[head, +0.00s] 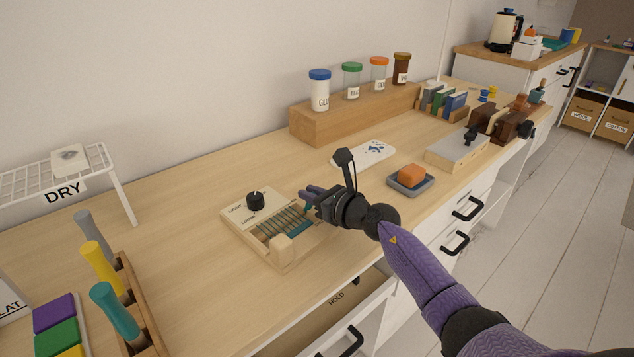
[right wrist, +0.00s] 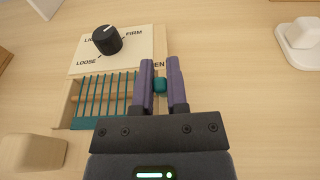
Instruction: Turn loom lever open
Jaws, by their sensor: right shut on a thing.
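The small loom (head: 251,228) stands on the desk, with a cream panel, a black dial (head: 255,201) and teal strings over a wooden frame. It also shows in the right wrist view, with its panel (right wrist: 88,62) marked LOOSE and FIRM. My right gripper (head: 309,197) is at the loom's right side. In the right wrist view its purple fingers (right wrist: 160,66) are shut on a teal lever knob (right wrist: 160,86). The letters "EN" show just above the knob, partly covered by a finger. The lever's lower part is hidden. My left gripper is in neither view.
A cream rounded block (head: 281,249) sits at the loom's front. A grey dish (head: 411,187) with an orange block lies to the right. A wooden rack (head: 131,290) with coloured handles is at left.

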